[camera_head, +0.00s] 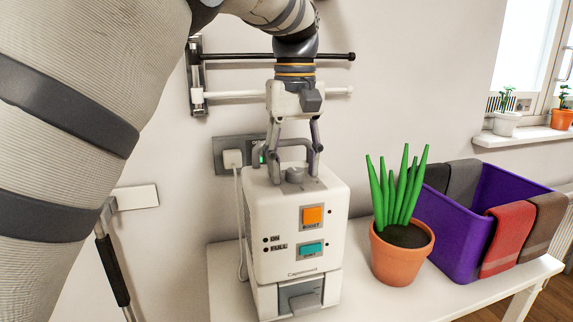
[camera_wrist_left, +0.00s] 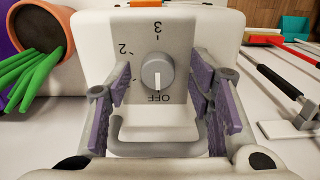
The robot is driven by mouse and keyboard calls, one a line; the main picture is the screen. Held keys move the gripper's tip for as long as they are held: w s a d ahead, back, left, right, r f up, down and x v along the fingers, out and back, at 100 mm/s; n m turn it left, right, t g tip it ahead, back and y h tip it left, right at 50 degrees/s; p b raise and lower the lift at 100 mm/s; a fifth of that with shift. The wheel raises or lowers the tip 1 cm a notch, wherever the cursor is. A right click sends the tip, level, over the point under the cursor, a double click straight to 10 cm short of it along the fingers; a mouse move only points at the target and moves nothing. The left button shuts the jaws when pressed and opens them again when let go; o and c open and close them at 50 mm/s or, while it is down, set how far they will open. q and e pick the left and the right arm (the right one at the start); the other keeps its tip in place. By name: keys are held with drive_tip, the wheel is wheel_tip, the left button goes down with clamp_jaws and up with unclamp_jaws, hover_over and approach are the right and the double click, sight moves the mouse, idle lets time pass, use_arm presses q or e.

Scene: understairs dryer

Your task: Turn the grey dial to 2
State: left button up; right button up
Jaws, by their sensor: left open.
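The grey dial (camera_wrist_left: 158,75) is on top of the white dryer unit (camera_head: 262,215). In the left wrist view its white pointer line is at OFF, with 2 marked at the upper left and 3 at the top. In the head view the dial (camera_head: 295,175) shows between the fingers. My left gripper (camera_head: 296,168) is open above the unit's top. In the left wrist view its purple-padded fingers (camera_wrist_left: 163,88) stand on either side of the dial, apart from it. My right gripper is not in view.
A grey looped handle (camera_wrist_left: 160,148) is at the back of the unit's top. A potted plant (camera_head: 402,250) and a purple bin (camera_head: 465,240) with cloths stand to the right. A wall rack (camera_head: 225,96) and a socket with a plug (camera_head: 232,158) are behind.

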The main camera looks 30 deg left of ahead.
use_arm(q)
drive_tip(key=shift+w+d, duration=0.1)
drive_tip(key=shift+c, duration=0.6)
clamp_jaws()
